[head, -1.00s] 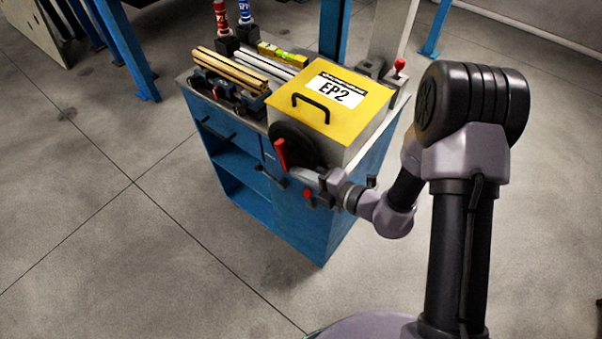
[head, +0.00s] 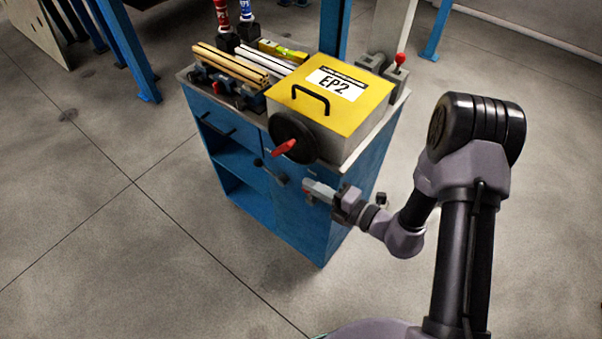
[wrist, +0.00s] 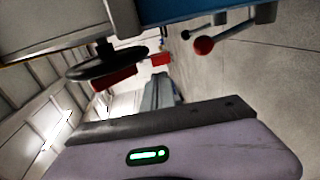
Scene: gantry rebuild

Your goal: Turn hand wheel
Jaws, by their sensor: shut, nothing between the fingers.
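The hand wheel (head: 293,138) is a black disc on the front of the grey box with the yellow EP2 lid (head: 335,95). A red pointer or handle (head: 285,147) lies across its face, slanting up to the right. In the wrist view the wheel (wrist: 107,64) shows nearly edge-on at the upper left, with red parts below it. My gripper (head: 306,188) is below and to the right of the wheel in the head view. It is shut and empty, and apart from the wheel. The fingertips are small and partly unclear.
The blue bench (head: 300,220) carries the box, yellow bars (head: 230,62) and red and blue bottles at the back left. A black lever (head: 272,172) sticks out from the bench front near my gripper. A red-knobbed lever (head: 399,60) stands behind the box.

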